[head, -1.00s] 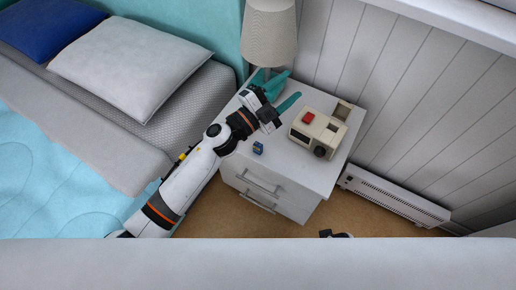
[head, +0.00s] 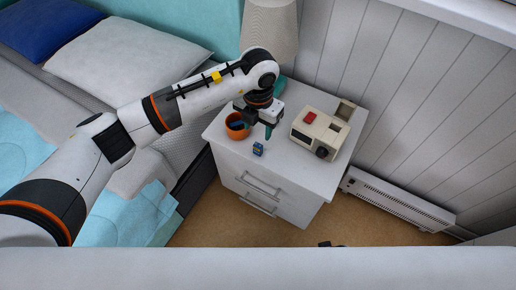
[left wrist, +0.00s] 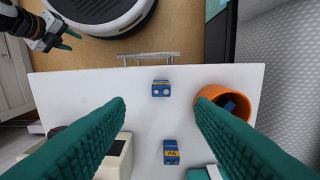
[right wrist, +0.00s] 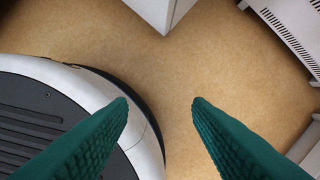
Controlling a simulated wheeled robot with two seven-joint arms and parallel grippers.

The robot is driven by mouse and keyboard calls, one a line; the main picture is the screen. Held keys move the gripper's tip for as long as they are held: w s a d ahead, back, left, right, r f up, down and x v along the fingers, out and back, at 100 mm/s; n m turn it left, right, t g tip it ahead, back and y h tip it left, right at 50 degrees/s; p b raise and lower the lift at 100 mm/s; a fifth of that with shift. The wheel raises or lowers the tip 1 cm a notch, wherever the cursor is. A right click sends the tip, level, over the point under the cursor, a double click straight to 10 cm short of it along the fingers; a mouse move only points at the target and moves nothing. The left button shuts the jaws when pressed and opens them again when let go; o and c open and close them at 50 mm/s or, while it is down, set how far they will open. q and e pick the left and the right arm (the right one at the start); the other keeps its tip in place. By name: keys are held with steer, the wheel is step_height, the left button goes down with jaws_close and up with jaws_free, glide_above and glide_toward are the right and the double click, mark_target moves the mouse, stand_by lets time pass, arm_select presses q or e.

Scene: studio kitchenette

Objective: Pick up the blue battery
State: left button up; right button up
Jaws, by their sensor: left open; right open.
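A small blue battery (head: 258,149) stands near the front edge of the white nightstand top. In the left wrist view, a blue block with two pale dots (left wrist: 161,88) lies between my fingertips in the picture. A second blue block with a yellow "9V" band (left wrist: 171,152) lies farther back; my left gripper seems to hide it in the head view. My left gripper (head: 268,133) points down above the nightstand, open and empty, just behind the front battery; its fingers also show in the left wrist view (left wrist: 160,104). My right gripper (right wrist: 160,102) is open and empty above the floor.
An orange cup (head: 236,131) with something dark blue inside stands left of the gripper. A lamp (head: 269,32) is behind. The bed (head: 150,165) is left, a heater (head: 396,198) right. The nightstand's front right is clear.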

mark_target(258, 145)
arm_select(q)
steer(key=f, duration=0.7)
steer(key=shift+w+f+b, duration=0.2)
steer(key=shift+b, duration=0.15)
steer(key=shift+f, duration=0.45)
steer(key=c, duration=1.1)
arm_select(e)
steer(key=shift+w+r, duration=0.3)
steer(key=shift+r, duration=0.25)
steer(key=shift+w+r, duration=0.25)
steer(key=shift+r, duration=0.3)
